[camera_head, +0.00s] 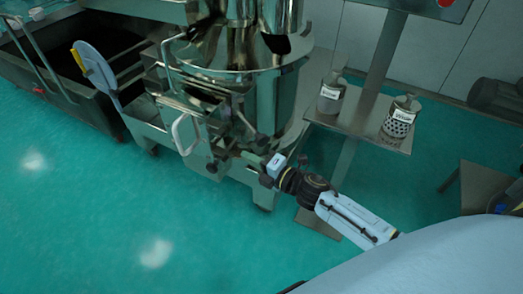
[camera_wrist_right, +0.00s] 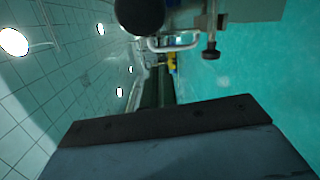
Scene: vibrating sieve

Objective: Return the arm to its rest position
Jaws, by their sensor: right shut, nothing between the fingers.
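My right arm (camera_head: 352,217) comes in from the lower right in the head view and reaches toward the vibrating sieve. My right gripper (camera_head: 255,160) is at its end, shut and empty, close to the front of the machine. Whether it touches the machine I cannot tell. The steel vibrating sieve (camera_head: 268,98) stands upright at the top middle, with a white loop handle (camera_head: 184,133) at its front left. The loop handle also shows in the right wrist view (camera_wrist_right: 175,43). My left gripper is not in view.
A steel side shelf (camera_head: 358,125) right of the sieve holds two labelled containers, one plain (camera_head: 331,95) and one perforated (camera_head: 399,120). A dark open tank (camera_head: 100,40) stands at the upper left. The green floor (camera_head: 100,220) at the lower left is clear.

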